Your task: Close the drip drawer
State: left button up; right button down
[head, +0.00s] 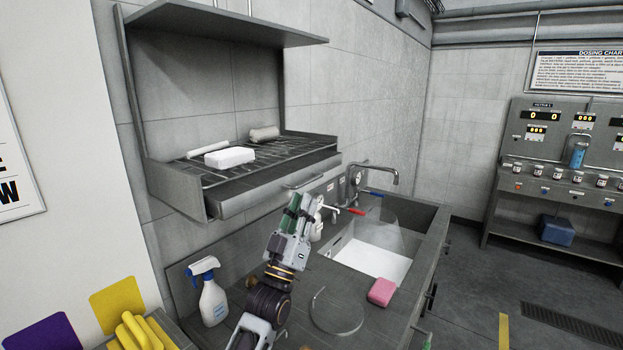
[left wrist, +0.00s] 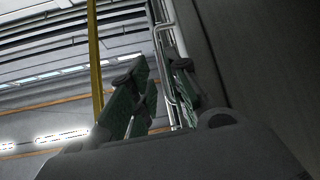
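The drip drawer (head: 262,198) is a grey metal drawer under the wall-mounted drying rack. It stands pulled out, with its dark inside showing below the rack and a bar handle (head: 303,181) on its front. My left gripper (head: 299,205) is in front of and below the drawer, over the counter, pointing up, apart from the handle as far as I can tell. In the left wrist view its green-padded fingers (left wrist: 158,88) show with a gap between them and nothing held. The drawer is not recognisable in that view. My right gripper is not in view.
A white block (head: 230,157) and rolls lie on the rack (head: 185,175). Below are a spray bottle (head: 212,299), a faucet (head: 375,170), the sink (head: 368,262), a pink sponge (head: 381,291) and yellow gloves (head: 143,332). A dosing panel stands at the far right.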

aim_at(312, 181)
pick_arm(q)
jog(key=shift+p+x, duration=0.9)
jog(key=shift+x, duration=2.65)
jog(key=shift+c, duration=0.4)
grip_shut()
